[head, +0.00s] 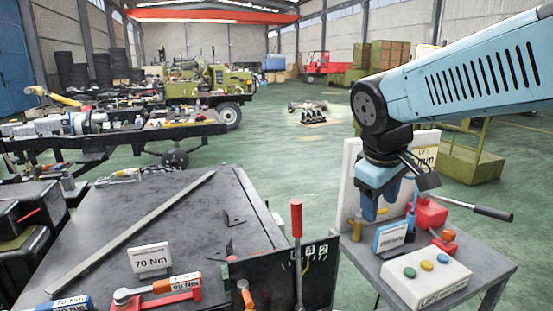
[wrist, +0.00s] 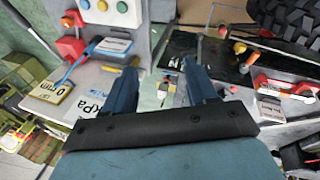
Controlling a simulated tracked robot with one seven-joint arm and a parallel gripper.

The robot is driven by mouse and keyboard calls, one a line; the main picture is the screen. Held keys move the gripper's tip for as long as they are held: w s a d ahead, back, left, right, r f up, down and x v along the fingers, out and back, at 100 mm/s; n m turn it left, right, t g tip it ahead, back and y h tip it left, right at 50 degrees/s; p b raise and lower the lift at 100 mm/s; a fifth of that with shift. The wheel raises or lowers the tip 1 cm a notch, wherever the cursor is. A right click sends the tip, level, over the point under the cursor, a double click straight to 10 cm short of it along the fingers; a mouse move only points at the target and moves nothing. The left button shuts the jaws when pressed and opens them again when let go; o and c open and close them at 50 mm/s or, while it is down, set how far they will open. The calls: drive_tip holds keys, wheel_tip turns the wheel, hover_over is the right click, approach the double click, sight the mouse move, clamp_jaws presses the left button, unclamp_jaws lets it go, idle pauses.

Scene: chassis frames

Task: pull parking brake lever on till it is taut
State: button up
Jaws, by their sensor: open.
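An upright lever with a red grip and a grey shaft (head: 297,235) stands at the right edge of the dark bench in the head view. A second lever with a black grip (head: 490,212) juts right from beside a red block (head: 431,212) on the side table. No readable label tells which is the parking brake lever. My gripper (head: 380,205) points down over the side table, behind a blue-edged sign (head: 391,236). In the wrist view, my gripper (wrist: 160,78) has its two blue fingers apart with nothing held between them. Neither lever is clearly identifiable there.
The side table (head: 495,262) carries a button box (head: 425,278) and a white board. The dark bench (head: 120,230) holds a long metal bar (head: 130,240), a 70 Nm sign (head: 150,258) and red-handled tools. A vehicle chassis stands behind; green floor lies open between.

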drive_tip(key=s+d+m+t+y, duration=0.2)
drive_tip(key=s+d+m, duration=0.1)
drive_tip(key=s+m, duration=0.2)
drive_tip(key=shift+s+d+r+m, duration=0.2)
drive_tip(key=shift+s+d+m, duration=0.15)
drive_tip(key=shift+m, duration=0.55)
idle(1.7)
